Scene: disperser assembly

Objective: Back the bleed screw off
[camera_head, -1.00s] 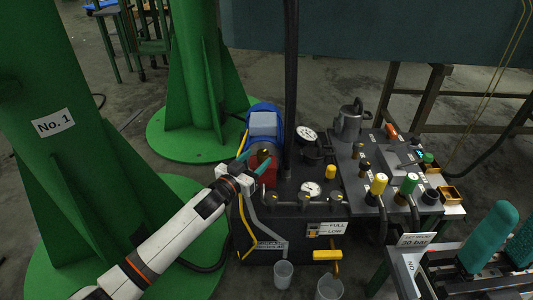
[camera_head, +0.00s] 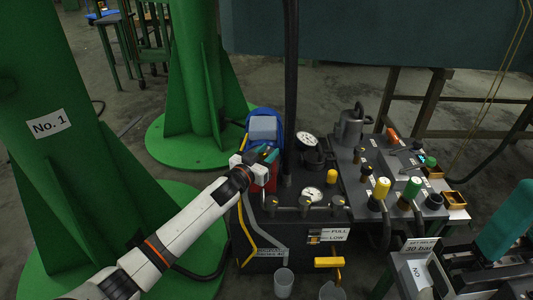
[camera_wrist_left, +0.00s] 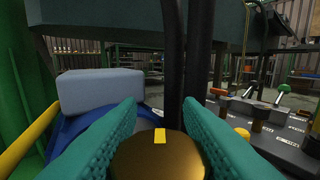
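The bleed screw (camera_wrist_left: 158,160) is a round brass-coloured knob with a yellow mark, low in the left wrist view. My left gripper (camera_wrist_left: 159,108) has its teal fingers on both sides of it, against its edges, and appears shut on it. In the head view my left gripper (camera_head: 266,154) is at the red block (camera_head: 262,178) beside the blue-cased motor; it hides the screw there. My right gripper (camera_head: 518,228) is partly in view at the right edge, its teal fingers apart and empty, away from the screw.
A black hose (camera_head: 290,90) rises just right of my left gripper. Dial gauges (camera_head: 307,140) and a valve panel (camera_head: 385,165) with coloured knobs stand to the right. A green column (camera_head: 75,170) is at left. Clear cups (camera_head: 284,280) are below the unit.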

